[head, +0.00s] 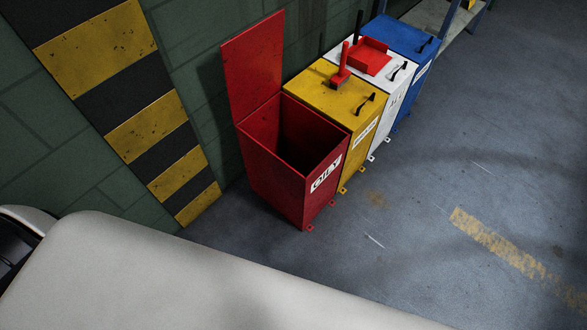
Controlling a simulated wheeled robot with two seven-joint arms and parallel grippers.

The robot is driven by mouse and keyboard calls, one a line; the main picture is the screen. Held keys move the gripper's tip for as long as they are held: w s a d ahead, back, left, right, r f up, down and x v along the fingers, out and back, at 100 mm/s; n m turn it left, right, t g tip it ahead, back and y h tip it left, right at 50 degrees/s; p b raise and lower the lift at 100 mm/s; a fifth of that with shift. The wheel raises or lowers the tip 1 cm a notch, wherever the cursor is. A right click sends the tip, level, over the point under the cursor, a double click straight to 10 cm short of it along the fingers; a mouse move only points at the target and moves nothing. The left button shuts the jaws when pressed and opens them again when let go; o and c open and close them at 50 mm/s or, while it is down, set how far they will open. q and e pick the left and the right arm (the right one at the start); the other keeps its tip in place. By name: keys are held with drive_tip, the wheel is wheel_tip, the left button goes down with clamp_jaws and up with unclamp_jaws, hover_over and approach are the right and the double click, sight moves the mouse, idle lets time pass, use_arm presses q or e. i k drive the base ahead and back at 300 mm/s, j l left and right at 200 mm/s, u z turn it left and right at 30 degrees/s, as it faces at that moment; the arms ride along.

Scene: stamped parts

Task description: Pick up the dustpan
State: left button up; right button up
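The red dustpan (371,56) lies on top of the white bin (394,90). It looks like a shallow red tray, and a dark upright handle (358,25) shows at its back left. A small brush with a red handle (344,60) stands beside it on the lid of the yellow bin (318,92). Neither of my grippers is in view, so nothing shows near the dustpan.
A red bin (270,165) marked "OILY" stands nearest, its lid (253,65) raised and its inside dark. A blue bin (400,38) stands beyond the white one. The bins line a green wall. The grey floor (480,150) to their right is clear.

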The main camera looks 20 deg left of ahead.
sight(368, 55)
drive_tip(key=i+l+z, duration=0.35)
drive_tip(key=i, duration=0.15)
drive_tip(key=i+z, duration=0.45)
drive_tip(key=i, duration=1.15)
drive_tip(key=i+l+u, duration=0.1)
drive_tip(key=i+u, duration=0.25)
drive_tip(key=i+l+u, duration=0.15)
drive_tip(key=i+u, duration=0.15)
drive_tip(key=i+l+u, duration=0.35)
drive_tip(key=j, duration=0.1)
